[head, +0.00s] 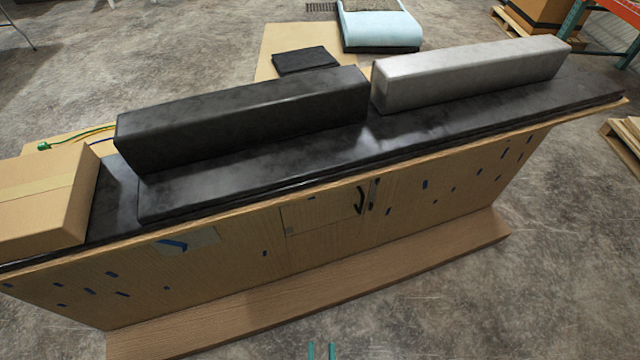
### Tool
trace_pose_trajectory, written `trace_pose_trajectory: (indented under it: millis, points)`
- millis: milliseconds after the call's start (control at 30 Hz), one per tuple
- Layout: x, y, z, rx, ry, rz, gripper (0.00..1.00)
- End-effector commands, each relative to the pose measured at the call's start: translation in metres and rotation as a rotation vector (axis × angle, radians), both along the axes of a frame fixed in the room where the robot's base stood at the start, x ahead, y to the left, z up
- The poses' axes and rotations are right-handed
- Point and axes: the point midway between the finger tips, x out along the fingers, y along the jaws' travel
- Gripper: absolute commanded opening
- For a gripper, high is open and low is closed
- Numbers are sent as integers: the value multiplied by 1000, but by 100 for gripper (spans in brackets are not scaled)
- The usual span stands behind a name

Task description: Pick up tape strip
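Several short blue tape strips dot the wooden front panel of the console (335,235). The largest blue tape strip (172,244) lies on a pale rectangular patch at the left of the panel. Smaller strips sit around it, such as one at the lower left (122,293) and one at the right (425,184). I cannot tell which strip the task means. My gripper (321,351) shows only as two teal fingertips at the bottom edge, with a gap between them. It appears open and empty, in front of and apart from the console. The rest of it is out of frame.
A wooden ledge (300,293) juts out along the console's foot. A black block (245,115), a light grey block (470,72) and a cardboard box (45,198) stand on the black top. A dark handle (359,201) is on the panel. Concrete floor in front is clear.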

Motion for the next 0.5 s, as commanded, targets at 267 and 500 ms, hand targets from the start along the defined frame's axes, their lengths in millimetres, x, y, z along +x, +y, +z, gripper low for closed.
trace_pose_trajectory:
  millis: [267, 500]
  points:
    - [78, -16, -86, 387, 37, -130, 27]
    - [167, -14, -126, 752, 39, -150, 27]
